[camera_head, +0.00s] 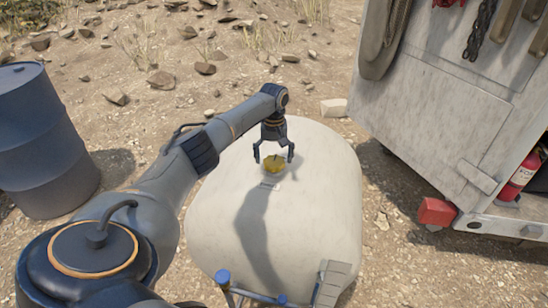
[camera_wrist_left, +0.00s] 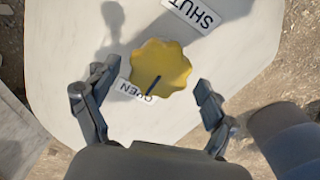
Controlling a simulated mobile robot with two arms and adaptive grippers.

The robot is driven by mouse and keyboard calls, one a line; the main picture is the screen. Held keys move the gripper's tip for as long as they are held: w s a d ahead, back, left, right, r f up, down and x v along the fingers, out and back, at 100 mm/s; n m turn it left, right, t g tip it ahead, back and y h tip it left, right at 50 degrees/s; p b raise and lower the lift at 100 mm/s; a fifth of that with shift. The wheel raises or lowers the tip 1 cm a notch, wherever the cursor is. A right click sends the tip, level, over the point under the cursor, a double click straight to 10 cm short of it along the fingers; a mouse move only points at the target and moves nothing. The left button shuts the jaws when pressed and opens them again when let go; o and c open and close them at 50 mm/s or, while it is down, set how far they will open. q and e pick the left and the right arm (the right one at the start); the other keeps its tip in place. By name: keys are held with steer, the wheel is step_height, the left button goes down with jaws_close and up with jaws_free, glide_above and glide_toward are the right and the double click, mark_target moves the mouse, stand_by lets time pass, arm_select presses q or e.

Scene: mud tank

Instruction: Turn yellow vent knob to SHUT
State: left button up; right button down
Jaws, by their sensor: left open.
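The yellow vent knob (camera_head: 273,165) sits on top of the pale rounded tank (camera_head: 320,190) in the head view. In the left wrist view the knob (camera_wrist_left: 161,67) has a scalloped rim and a dark pointer line directed at the OPEN label (camera_wrist_left: 137,91), which it partly covers. The SHUT label (camera_wrist_left: 195,14) lies on the other side of the knob. My left gripper (camera_head: 273,158) is open above the knob, its fingers apart on either side and not touching it. The left wrist view also shows the open fingers (camera_wrist_left: 150,100). My right gripper is not in view.
A dark blue barrel (camera_head: 48,140) stands at the left. A grey cabinet or trailer (camera_head: 440,110) with hanging tools is at the right, with a red fire extinguisher (camera_head: 518,178) and a red block (camera_head: 437,212). Blue rails and a small step are at the tank's near edge. Rocky ground lies behind.

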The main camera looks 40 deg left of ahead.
arm_select(q)
steer(key=shift+c, duration=0.5)
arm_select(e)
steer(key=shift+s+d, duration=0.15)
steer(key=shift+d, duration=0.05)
arm_select(q)
steer(key=c, duration=1.1)
steer(key=shift+o, duration=0.2)
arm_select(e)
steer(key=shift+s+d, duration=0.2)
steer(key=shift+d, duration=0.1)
